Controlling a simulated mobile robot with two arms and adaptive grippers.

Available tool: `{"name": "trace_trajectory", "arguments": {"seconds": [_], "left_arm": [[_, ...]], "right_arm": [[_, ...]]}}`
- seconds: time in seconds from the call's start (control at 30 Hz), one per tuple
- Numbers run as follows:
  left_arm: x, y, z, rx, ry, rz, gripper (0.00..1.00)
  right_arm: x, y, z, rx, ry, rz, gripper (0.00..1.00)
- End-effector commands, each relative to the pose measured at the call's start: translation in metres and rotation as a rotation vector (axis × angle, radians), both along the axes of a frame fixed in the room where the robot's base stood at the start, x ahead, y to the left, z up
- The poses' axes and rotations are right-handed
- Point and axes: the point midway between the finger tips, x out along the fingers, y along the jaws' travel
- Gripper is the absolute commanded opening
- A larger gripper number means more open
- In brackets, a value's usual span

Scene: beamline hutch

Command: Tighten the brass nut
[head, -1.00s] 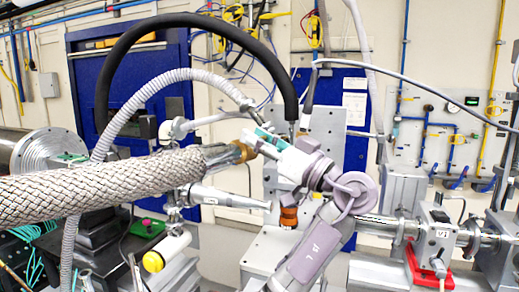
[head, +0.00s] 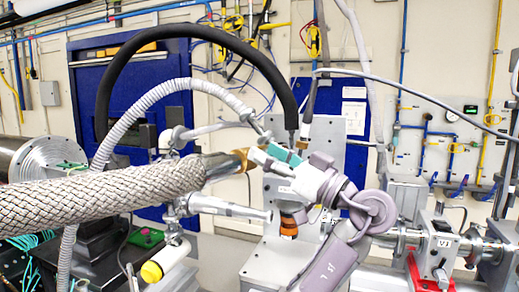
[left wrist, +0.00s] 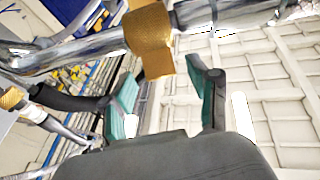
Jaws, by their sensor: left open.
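The brass nut (head: 243,158) sits at the right end of the thick braided hose (head: 110,192). In the left wrist view the brass nut (left wrist: 150,40) is a gold, faceted collar around a silvery pipe, just beyond the fingertips. My left gripper (head: 268,150) is just right of the nut in the head view, its fingers toward it. In the left wrist view my left gripper (left wrist: 168,80) is open, with teal pads and a clear gap between the fingers. I cannot tell whether a fingertip touches the nut. My right gripper is not in view.
A black hose (head: 195,38) and a grey corrugated hose (head: 150,97) arch behind the nut. A grey upright plate (head: 325,128) stands behind my gripper. A valve with a red base (head: 420,275) is at the lower right. An orange fitting (head: 289,225) is below my gripper.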

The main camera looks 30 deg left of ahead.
Motion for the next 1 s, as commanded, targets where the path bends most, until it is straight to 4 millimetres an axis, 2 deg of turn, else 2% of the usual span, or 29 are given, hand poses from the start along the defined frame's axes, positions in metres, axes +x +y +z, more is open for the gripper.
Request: {"name": "trace_trajectory", "arguments": {"seconds": [0.03, 0.2, 0.4, 0.6, 1.0], "left_arm": [[0.001, -0.012, -0.004, -0.001, 0.003, -0.005, 0.6], [0.0, -0.047, -0.016, 0.0, 0.003, -0.004, 0.6], [-0.001, -0.077, -0.026, -0.001, 0.002, -0.002, 0.6], [-0.002, -0.088, -0.03, 0.001, 0.001, -0.002, 0.6], [-0.002, -0.088, -0.03, 0.0, -0.001, -0.001, 0.6]], "right_arm": [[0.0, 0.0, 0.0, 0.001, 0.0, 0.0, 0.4], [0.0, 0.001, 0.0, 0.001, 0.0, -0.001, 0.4], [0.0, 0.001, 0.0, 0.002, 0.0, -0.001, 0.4], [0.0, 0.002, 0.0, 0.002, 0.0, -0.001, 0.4], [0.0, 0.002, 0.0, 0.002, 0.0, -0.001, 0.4]]}}
